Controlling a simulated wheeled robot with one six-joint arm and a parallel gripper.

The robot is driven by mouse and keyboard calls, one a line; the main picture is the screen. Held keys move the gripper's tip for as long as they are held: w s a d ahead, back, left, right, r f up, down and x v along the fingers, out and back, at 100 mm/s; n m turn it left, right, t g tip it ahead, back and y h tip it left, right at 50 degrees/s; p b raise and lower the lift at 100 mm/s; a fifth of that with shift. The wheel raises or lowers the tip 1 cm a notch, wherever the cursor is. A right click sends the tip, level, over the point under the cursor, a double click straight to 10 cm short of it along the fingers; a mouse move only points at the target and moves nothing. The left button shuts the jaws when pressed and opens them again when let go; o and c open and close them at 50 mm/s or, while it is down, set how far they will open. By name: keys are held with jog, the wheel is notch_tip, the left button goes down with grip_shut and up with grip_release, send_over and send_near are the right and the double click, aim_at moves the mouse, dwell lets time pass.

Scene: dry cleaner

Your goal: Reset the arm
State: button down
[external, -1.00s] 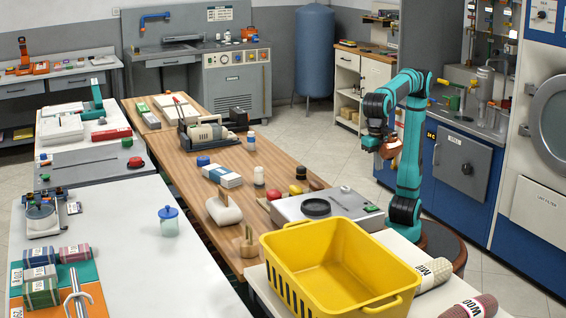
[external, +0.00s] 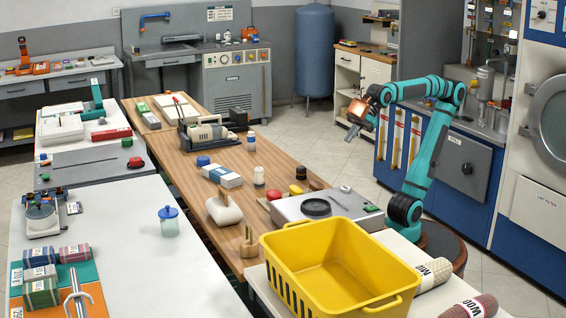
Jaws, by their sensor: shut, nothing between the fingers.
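My arm is teal and black and stands on a round dark base at the right. It rises and reaches left, with my gripper (external: 352,133) in the air to the right of the long wooden table (external: 185,167). The gripper points down and to the left. Its jaws are shut and hold nothing. It touches nothing, and clear floor shows behind it.
A yellow basket (external: 335,262) stands at the front beside rolled fabrics (external: 432,274). A grey scale-like device (external: 328,205) sits close to my arm's base. Blue machines (external: 462,165) stand behind and right of the arm. A blue tank (external: 313,55) is at the back.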

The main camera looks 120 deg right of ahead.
jog(key=s+d+r+m+t+h, duration=0.2)
jog(key=s+d+m+t, duration=0.4)
jog(key=d, duration=0.4)
jog(key=s+r+t, duration=0.1)
jog(key=s, duration=0.1)
jog(key=shift+s+m+t+h, duration=0.3)
jog(key=shift+s+m, duration=0.1)
